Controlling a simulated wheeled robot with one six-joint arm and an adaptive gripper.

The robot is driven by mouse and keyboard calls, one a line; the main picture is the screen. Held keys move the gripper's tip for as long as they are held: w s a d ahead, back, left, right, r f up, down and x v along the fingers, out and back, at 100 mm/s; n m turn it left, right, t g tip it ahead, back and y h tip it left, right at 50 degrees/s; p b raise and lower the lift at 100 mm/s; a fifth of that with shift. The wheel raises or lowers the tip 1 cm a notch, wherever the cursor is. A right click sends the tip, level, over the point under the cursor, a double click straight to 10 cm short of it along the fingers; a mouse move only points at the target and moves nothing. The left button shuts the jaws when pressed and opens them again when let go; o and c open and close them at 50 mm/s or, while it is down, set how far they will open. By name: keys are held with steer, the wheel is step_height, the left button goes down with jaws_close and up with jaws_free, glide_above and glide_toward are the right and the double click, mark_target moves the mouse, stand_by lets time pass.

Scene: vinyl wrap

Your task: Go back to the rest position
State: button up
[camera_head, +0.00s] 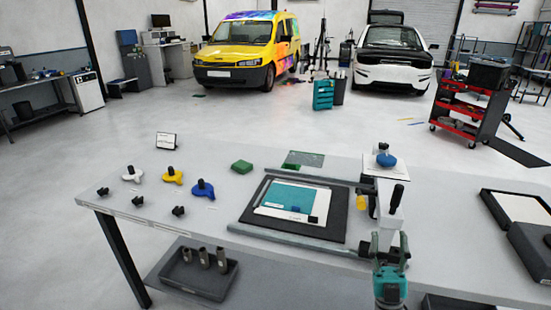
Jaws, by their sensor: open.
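My gripper (390,243) shows at the lower right of the middle, at the front edge of the grey work table (225,205). A white upright piece with a black handle (396,196) stands just beyond the fingers. I cannot tell the gap between them. A teal sheet on white backing (292,197) lies on a dark mat left of the gripper, between grey rails.
A dark tray (197,272) sits below.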

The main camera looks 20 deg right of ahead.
steer(key=s+a+f+m+g+h, duration=0.2)
steer(key=s+a+f+m+g, duration=0.5)
steer(key=s+a+f, duration=0.7)
steer(key=s+a+f+g+y, duration=0.1)
steer(key=s+g, duration=0.2)
steer(key=s, duration=0.3)
steer(key=s+a+f+n+g+y, duration=0.1)
steer(key=s+a+g, duration=0.1)
steer(key=s, duration=0.5)
steer(key=s+a+f+g+y, duration=0.1)
steer(key=s+a+f+g, duration=0.1)
steer(key=s+g, duration=0.2)
steer(key=s, duration=0.3)
steer(key=shift+a+n+g+y, duration=0.25)
steer(key=shift+n+g+y, duration=0.05)
steer(key=shift+n+g, duration=0.1)
